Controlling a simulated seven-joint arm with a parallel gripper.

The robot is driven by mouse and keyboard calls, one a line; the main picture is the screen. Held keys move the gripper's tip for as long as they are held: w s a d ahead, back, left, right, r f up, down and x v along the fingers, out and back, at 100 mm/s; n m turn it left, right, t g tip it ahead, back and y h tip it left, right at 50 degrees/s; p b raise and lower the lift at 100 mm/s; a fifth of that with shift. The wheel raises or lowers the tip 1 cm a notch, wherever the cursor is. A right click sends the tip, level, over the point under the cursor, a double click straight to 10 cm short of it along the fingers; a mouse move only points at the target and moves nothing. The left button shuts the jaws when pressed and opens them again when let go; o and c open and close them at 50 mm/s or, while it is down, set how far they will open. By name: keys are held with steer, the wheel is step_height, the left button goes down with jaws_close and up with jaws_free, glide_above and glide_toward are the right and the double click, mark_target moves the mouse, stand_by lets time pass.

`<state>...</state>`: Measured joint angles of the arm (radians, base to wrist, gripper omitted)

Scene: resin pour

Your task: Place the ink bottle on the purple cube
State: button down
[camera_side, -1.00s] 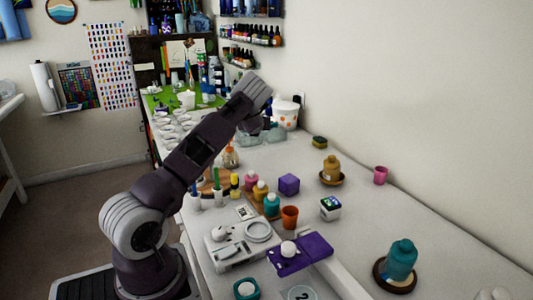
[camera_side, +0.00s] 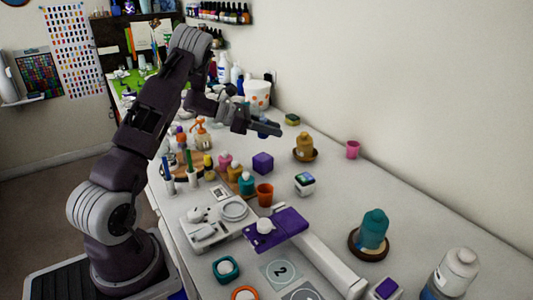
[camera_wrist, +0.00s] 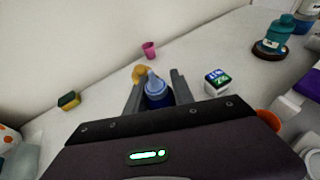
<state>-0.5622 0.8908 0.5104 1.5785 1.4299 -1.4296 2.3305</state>
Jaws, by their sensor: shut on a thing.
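My gripper (camera_side: 272,130) is shut on a dark blue bottle with a lighter blue cap, which I take for the ink bottle (camera_wrist: 157,92). In the wrist view it stands between the two fingers, cap toward the far side. In the side view only a bit of its blue (camera_side: 263,121) shows by the fingers. The purple cube (camera_side: 262,163) sits on the table below and in front of the gripper in the side view, with its top bare. The cube is not visible in the wrist view.
Near the cube are a white timer-like box (camera_side: 305,184), an orange cup (camera_side: 264,194), several small bottles (camera_side: 246,183) and a mustard bottle (camera_side: 305,143) on a dish. A pink cup (camera_side: 353,149) and a teal bottle (camera_side: 374,229) stand further right. A wall runs behind.

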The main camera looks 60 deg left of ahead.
step_height(320, 180, down, 7)
steer(key=shift+r, duration=0.1)
steer(key=c, duration=1.1)
jaws_free()
